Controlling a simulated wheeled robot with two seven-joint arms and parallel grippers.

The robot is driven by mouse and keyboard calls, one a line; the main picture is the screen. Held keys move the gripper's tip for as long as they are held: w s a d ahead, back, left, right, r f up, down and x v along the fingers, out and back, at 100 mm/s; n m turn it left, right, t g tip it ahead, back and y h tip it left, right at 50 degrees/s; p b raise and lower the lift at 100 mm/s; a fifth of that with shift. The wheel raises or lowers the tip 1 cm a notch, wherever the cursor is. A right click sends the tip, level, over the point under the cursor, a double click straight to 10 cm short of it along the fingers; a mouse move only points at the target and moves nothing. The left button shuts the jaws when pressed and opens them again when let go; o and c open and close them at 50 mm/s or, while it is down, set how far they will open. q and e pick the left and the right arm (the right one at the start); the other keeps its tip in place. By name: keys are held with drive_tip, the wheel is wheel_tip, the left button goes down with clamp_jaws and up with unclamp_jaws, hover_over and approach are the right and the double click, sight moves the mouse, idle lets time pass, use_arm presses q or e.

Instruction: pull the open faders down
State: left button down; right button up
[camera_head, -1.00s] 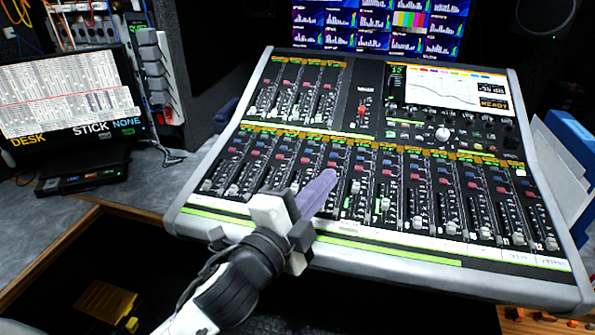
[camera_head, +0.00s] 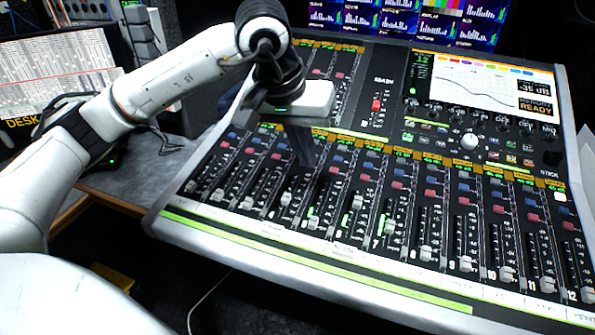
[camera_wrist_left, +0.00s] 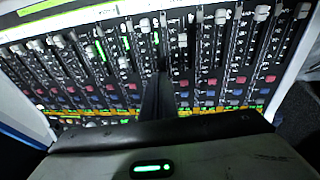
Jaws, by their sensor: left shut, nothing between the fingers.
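The mixing console (camera_head: 180,232) has a lower row of channel faders. The fader caps of channel 4 (camera_head: 286,197), channel 6 (camera_head: 357,202) and channel 7 (camera_head: 389,226) sit higher than their neighbours. Caps such as channel 8 (camera_head: 426,253) and channel 10 (camera_head: 507,273) are low. My left gripper (camera_head: 304,152) is above the console, its dark fingers shut and empty, pointing down over the middle-left channels. In the left wrist view, the closed fingers (camera_wrist_left: 158,98) reach over the fader strips. I cannot tell whether they touch. My right gripper is not in view.
A red-capped main fader (camera_head: 376,104) and a screen (camera_head: 480,78) are on the console's upper part. A second monitor (camera_head: 60,75) stands at the left. My left arm covers much of the upper-left fader bank. The lower-right strips are unobstructed.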

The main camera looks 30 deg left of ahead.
sight(286, 199)
use_arm(q)
drive_tip(key=shift+y, duration=0.8)
drive_tip(key=w+a+f, duration=0.1)
drive_tip(key=f, duration=0.1)
drive_tip(key=w+a+f, duration=0.1)
drive_tip(key=a+f, duration=0.1)
drive_tip(key=f, duration=0.1)
drive_tip(key=w+a+f, duration=0.1)
drive_tip(key=f, duration=0.1)
drive_tip(key=shift+w+a+f, duration=0.2)
drive_tip(key=shift+a+f, duration=0.1)
drive_tip(key=shift+a, duration=0.05)
drive_tip(key=shift+s+d+f, duration=0.1)
drive_tip(key=shift+s+f, duration=0.2)
drive_tip(key=s, duration=0.2)
drive_tip(key=shift+s+d+f, duration=0.15)
drive_tip(key=shift+s+d, duration=0.15)
drive_tip(key=shift+s, duration=0.2)
